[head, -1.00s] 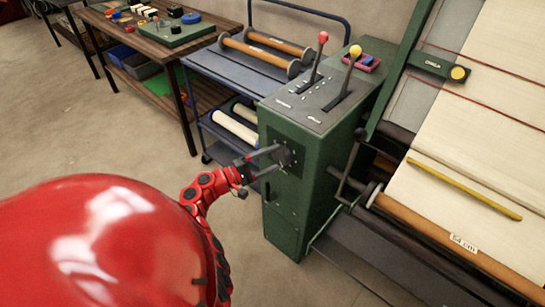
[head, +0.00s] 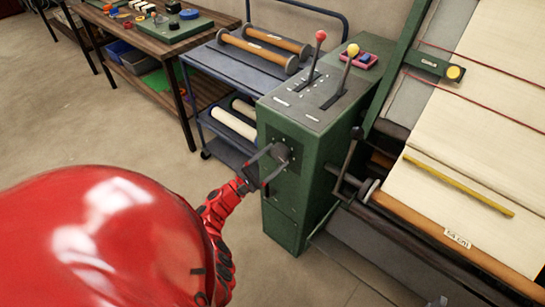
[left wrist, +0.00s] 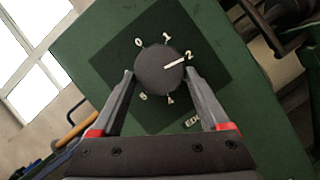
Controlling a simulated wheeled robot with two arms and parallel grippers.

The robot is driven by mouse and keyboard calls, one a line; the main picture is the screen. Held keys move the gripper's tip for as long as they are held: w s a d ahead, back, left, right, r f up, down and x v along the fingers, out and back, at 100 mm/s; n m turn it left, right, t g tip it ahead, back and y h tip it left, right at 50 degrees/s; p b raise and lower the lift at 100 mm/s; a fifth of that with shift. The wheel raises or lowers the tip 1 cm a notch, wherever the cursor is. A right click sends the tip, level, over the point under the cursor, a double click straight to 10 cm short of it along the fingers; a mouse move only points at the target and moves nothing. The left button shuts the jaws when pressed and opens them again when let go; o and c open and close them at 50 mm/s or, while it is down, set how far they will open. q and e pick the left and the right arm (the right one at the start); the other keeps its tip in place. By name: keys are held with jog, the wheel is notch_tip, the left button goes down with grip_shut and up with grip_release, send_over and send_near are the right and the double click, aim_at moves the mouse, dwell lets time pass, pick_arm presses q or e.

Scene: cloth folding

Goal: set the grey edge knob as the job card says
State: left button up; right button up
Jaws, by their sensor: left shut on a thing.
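The grey edge knob (head: 281,151) is on the upper front of the green machine cabinet (head: 338,190). In the left wrist view the round dark knob (left wrist: 158,62) has a white pointer line aimed at the 2 on its numbered dial plate (left wrist: 112,62). My left gripper (head: 276,158) is shut on the knob, one finger on each side; the fingers also show in the left wrist view (left wrist: 159,74). A label below the dial is partly hidden by a finger. My right gripper is out of view. I cannot make out a job card.
A red-knobbed lever (head: 315,55) and a yellow-knobbed lever (head: 348,65) stand on the cabinet top. A blue cart (head: 225,72) with rollers stands behind. A wooden bench (head: 140,40) is at the back left. A cloth table (head: 470,150) adjoins on the right.

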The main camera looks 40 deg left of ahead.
pick_arm(q)
jog(key=shift+f+n, duration=0.1)
jog(key=shift+n, duration=0.3)
jog(key=o, duration=1.2)
jog(key=shift+o, duration=0.2)
jog(key=b+v, duration=0.2)
jog(key=v, duration=1.5)
jog(key=shift+s, duration=0.2)
jog(key=shift+d+f, duration=0.1)
jog(key=shift+f, duration=0.05)
